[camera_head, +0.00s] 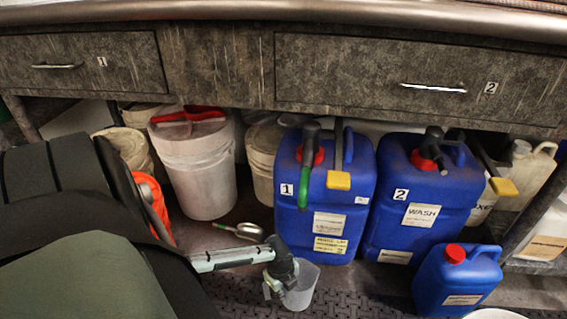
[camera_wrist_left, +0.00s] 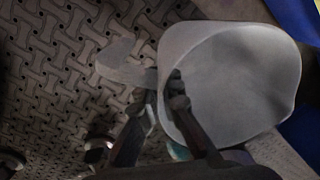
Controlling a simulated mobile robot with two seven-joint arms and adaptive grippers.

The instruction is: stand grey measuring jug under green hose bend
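The grey measuring jug (camera_head: 300,289) is low in the head view, in front of blue canister 1 and close above or on the dark floor; which one I cannot tell. My left gripper (camera_head: 280,284) is at its left side. In the left wrist view the fingers (camera_wrist_left: 165,92) close on the handle side of the jug (camera_wrist_left: 240,75), whose open mouth shows. The handle (camera_wrist_left: 122,66) sticks out to the left. The green hose bend (camera_head: 304,188) hangs from the black tap on canister 1 (camera_head: 340,215), above the jug in the picture. My right gripper is not in view.
Blue canister 2 (camera_head: 410,215) stands right of canister 1, with a smaller blue red-capped canister (camera_head: 450,285) in front. A metal scoop (camera_head: 245,232) lies left of the jug. White buckets (camera_head: 200,175) stand behind. Yellow-ended levers (camera_head: 338,181) jut forward. The counter drawers (camera_head: 400,85) overhang.

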